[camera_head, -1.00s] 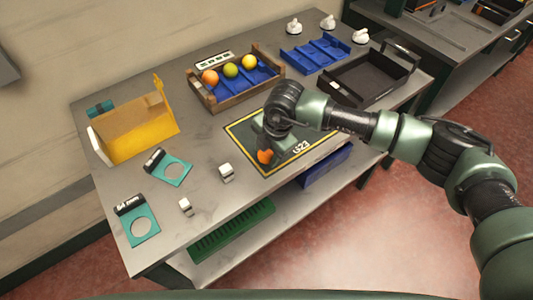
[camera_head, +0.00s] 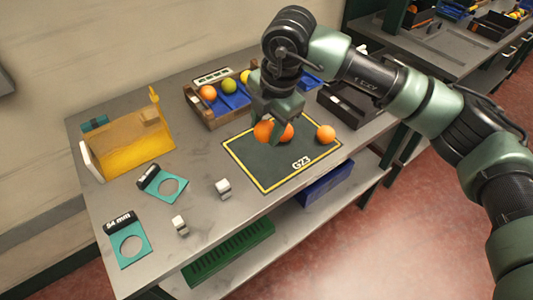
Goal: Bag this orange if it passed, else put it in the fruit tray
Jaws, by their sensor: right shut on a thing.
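My right gripper (camera_head: 275,122) points down over the dark yellow-edged mat marked G23 (camera_head: 260,172). It is shut on an orange (camera_head: 263,131), which seems to be held above the mat. Orange skin shows on both sides of a finger; I cannot tell whether a second orange is behind. Another orange (camera_head: 326,134) lies on the mat's right part. A wooden tray with blue lining (camera_head: 222,122) holds an orange, a green and a yellow fruit, partly hidden by my arm. An open yellow bag-like holder (camera_head: 140,152) stands at the left. My left gripper is out of view.
A black open box (camera_head: 345,107) and a blue rack (camera_head: 312,80) are behind my arm. A lower shelf holds green and blue bins.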

